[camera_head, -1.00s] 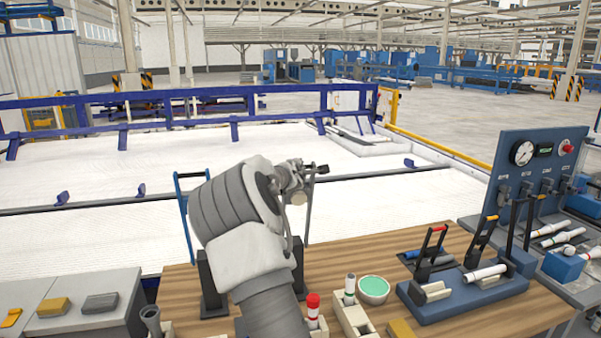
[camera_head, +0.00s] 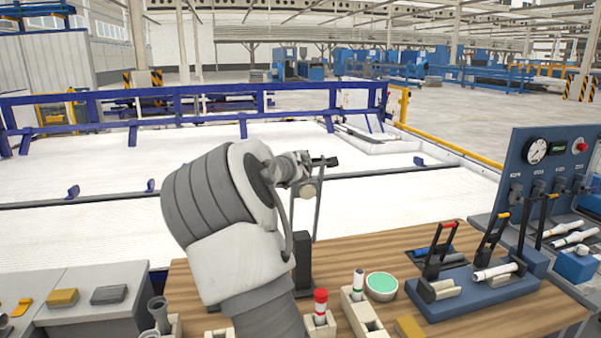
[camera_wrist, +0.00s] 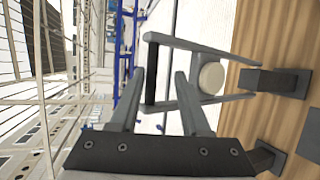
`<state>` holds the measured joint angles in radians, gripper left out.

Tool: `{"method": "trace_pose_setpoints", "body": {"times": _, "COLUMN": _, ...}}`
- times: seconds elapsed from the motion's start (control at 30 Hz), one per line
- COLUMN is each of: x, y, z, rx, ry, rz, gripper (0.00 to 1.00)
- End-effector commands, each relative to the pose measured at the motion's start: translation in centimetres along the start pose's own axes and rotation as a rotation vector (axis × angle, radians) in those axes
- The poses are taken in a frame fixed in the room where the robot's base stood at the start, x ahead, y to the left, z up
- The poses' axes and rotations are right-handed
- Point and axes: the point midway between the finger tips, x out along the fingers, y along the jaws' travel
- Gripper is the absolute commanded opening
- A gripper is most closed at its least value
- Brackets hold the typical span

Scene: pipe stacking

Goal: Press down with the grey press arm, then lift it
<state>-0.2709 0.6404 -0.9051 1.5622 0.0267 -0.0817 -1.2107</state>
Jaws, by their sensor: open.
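The grey press arm (camera_head: 317,215) stands upright on the wooden table, mostly hidden behind my arm in the head view. In the wrist view it is a frame of two grey side bars (camera_wrist: 233,58) with a black crossbar handle (camera_wrist: 151,75) at its end. A round cream disc (camera_wrist: 211,78) sits between the side bars. Black feet (camera_wrist: 275,80) hold it on the table. My gripper (camera_wrist: 160,73) is open, its two fingers on either side of the black handle in the picture. Contact cannot be told. In the head view my gripper (camera_head: 325,162) is at the arm's top.
The wooden table (camera_head: 380,250) holds a green-topped bowl (camera_head: 381,286), a red-capped tube (camera_head: 320,306) and a blue lever fixture (camera_head: 470,287). A blue gauge panel (camera_head: 545,170) stands at right. Grey bins (camera_head: 90,320) are at left. A white bed with blue rails (camera_head: 180,110) lies behind.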

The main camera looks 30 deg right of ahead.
Motion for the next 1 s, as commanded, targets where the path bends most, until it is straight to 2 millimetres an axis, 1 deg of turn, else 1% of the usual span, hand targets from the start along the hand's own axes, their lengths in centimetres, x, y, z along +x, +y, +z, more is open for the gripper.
{"method": "trace_pose_setpoints", "body": {"times": 0.03, "x": -0.8, "y": -0.1, "z": -0.2, "rx": 0.000, "ry": 0.003, "rz": 0.001, "gripper": 0.47}}
{"method": "trace_pose_setpoints", "body": {"times": 0.2, "x": -3.2, "y": -0.2, "z": -0.2, "rx": 0.002, "ry": 0.003, "rz": 0.001, "gripper": 0.47}}
{"method": "trace_pose_setpoints", "body": {"times": 0.5, "x": -6.7, "y": -0.1, "z": -0.2, "rx": -0.001, "ry": 0.003, "rz": 0.000, "gripper": 0.47}}
{"method": "trace_pose_setpoints", "body": {"times": 0.8, "x": -9.7, "y": -0.1, "z": -0.2, "rx": -0.001, "ry": 0.002, "rz": -0.001, "gripper": 0.47}}
{"method": "trace_pose_setpoints", "body": {"times": 1.0, "x": -11.1, "y": -0.1, "z": -0.1, "rx": -0.002, "ry": 0.002, "rz": -0.001, "gripper": 0.47}}
